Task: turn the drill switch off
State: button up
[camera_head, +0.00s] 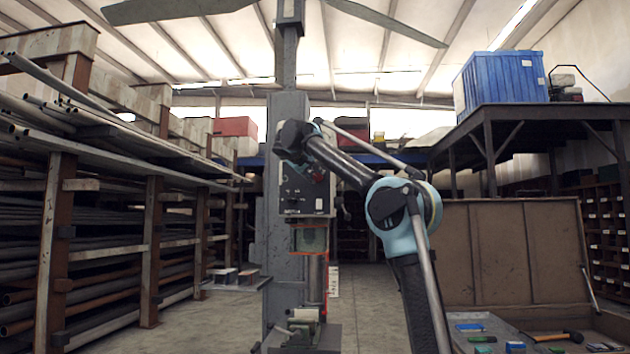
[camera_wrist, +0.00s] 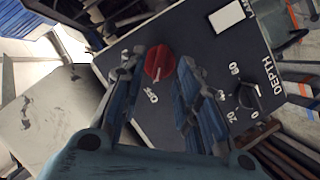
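The drill press (camera_head: 285,120) stands at the middle of the head view, with its dark control panel (camera_head: 305,195) facing me. The wrist view shows the panel (camera_wrist: 205,50) close up and tilted. The red rotary switch (camera_wrist: 159,62) is on it, with the word OFF beside it. I cannot tell for sure which way the switch points. My gripper (camera_wrist: 160,68) is open, its two blue fingers on either side of the red switch. Small gaps seem to show between fingertips and switch. In the head view my arm's end is in front of the panel's upper part.
A black DEPTH knob (camera_wrist: 248,96) and a white LAMP switch (camera_wrist: 227,17) are on the same panel. Pipe racks (camera_head: 155,240) fill the left. A large open crate (camera_head: 515,250) stands at the right.

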jog(key=v, duration=1)
jog(key=shift+d+f, duration=0.1)
jog(key=shift+f, duration=0.05)
jog(key=s+d+f+m+g, duration=0.2)
jog(key=s+d+f+g, duration=0.35)
jog(key=d+f, duration=0.85)
jog(key=s+d+f+m+g, duration=0.1)
jog(key=s+d+f+g, duration=0.1)
jog(key=s+d+f, duration=0.95)
jog(key=s+d+f+m+g+y, duration=0.1)
jog(key=s+d+f, duration=0.1)
jog(key=s+f, duration=0.6)
jog(key=s+d+f+m+g+y, duration=0.1)
jog(key=s+f, duration=0.7)
jog(key=f, duration=1.5)
jog(key=s+d+f+g+y, duration=0.2)
jog(key=s+f, duration=0.7)
jog(key=f, duration=0.7)
jog(key=shift+d+f+m+y, duration=0.25)
jog(key=shift+d+m+y, duration=0.15)
jog(key=shift+d, duration=0.4)
